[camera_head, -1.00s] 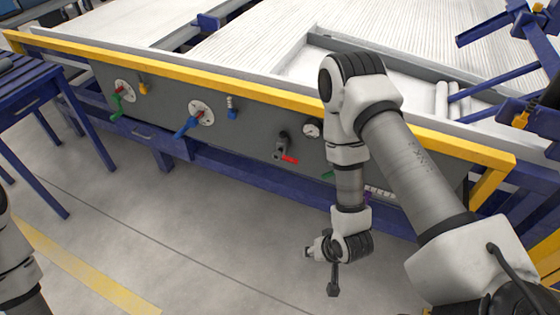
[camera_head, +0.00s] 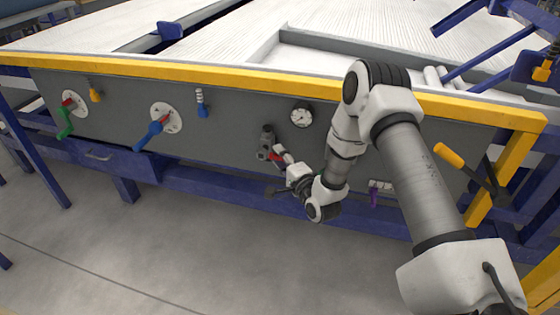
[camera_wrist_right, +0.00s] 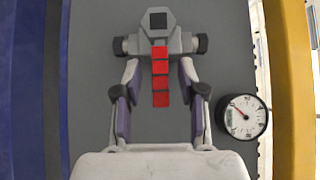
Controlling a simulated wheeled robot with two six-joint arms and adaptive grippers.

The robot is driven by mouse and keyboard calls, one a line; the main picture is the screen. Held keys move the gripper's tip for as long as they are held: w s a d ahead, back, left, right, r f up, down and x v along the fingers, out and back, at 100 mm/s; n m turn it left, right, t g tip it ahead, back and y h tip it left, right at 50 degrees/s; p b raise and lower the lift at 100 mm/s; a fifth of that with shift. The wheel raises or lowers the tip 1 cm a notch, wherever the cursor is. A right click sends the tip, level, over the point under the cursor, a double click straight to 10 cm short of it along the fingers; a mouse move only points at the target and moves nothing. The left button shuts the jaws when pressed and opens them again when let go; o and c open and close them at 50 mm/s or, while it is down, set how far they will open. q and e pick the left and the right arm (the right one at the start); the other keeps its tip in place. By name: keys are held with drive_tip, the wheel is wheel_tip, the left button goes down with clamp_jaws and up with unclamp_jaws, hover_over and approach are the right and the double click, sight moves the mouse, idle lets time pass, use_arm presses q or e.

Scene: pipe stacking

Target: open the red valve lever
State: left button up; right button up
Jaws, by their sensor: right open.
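The red valve lever (camera_head: 275,157) is on a dark valve body (camera_head: 267,138) mounted on the grey panel, left of my right arm. My right gripper (camera_head: 281,156) reaches it from the lower right and partly covers it. In the right wrist view the red lever (camera_wrist_right: 160,84) runs straight down from the valve body (camera_wrist_right: 158,35). The open fingers of my right gripper (camera_wrist_right: 159,78) stand on both sides of it, with grey gaps between fingers and lever. My left gripper is out of view.
A round gauge (camera_head: 301,115) sits right of the valve; it also shows in the wrist view (camera_wrist_right: 242,117). A blue lever (camera_head: 152,133) and a green lever (camera_head: 65,124) are further left. A yellow rail (camera_head: 200,74) runs above the panel.

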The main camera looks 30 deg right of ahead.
drive_tip(key=shift+w, duration=0.1)
clamp_jaws()
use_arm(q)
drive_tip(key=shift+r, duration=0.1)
